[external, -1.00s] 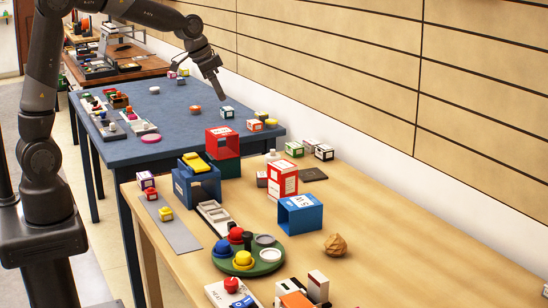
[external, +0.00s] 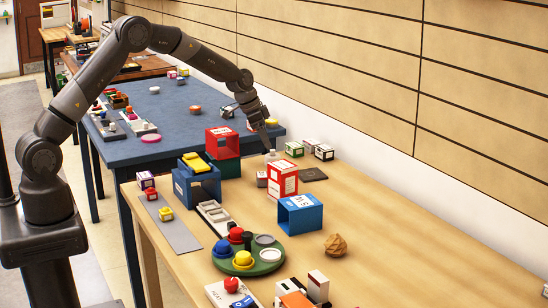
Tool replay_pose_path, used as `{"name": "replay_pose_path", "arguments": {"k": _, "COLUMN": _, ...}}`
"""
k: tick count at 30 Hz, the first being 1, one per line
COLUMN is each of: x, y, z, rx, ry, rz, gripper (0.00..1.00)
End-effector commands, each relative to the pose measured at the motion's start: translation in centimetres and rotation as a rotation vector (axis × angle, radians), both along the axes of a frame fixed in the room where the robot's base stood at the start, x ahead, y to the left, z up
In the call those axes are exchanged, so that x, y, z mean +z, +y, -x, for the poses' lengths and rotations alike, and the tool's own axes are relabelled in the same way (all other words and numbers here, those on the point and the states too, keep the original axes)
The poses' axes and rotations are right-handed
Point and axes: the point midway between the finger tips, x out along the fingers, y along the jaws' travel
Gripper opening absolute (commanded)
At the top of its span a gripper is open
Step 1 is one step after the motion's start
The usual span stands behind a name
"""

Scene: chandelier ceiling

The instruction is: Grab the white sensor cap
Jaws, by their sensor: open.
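A small white piece (external: 271,156), which looks like the white sensor cap, stands on the wooden table behind the red-and-white box. It is too small to make out its shape, and the box hides part of its surroundings. My gripper (external: 248,130) is open and empty, pointing down at the far end of the wooden table. One finger reaches down to just above the white piece; I cannot tell whether they touch. The other finger spreads left over the blue table.
The red-and-white box (external: 283,179) and a blue open box (external: 300,214) stand close in front. Small boxes (external: 308,148) and a dark flat pad (external: 312,174) lie to the right. A red box (external: 222,142) stands left. The table's right side is mostly clear.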

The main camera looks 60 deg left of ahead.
Motion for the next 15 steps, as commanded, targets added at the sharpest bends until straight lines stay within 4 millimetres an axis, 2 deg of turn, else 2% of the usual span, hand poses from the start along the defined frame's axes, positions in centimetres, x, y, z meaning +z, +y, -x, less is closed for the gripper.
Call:
{"name": "replay_pose_path", "arguments": {"k": 3, "x": -1.4, "y": -0.2, "z": -0.6, "rx": 0.001, "ry": 0.000, "rz": 0.000, "gripper": 0.69}}
{"name": "replay_pose_path", "arguments": {"k": 10, "x": -2.9, "y": -0.5, "z": -1.3, "rx": 0.001, "ry": 0.000, "rz": 0.000, "gripper": 0.69}}
{"name": "replay_pose_path", "arguments": {"k": 15, "x": -5.0, "y": -1.0, "z": -2.5, "rx": 0.000, "ry": 0.001, "rz": 0.000, "gripper": 0.69}}
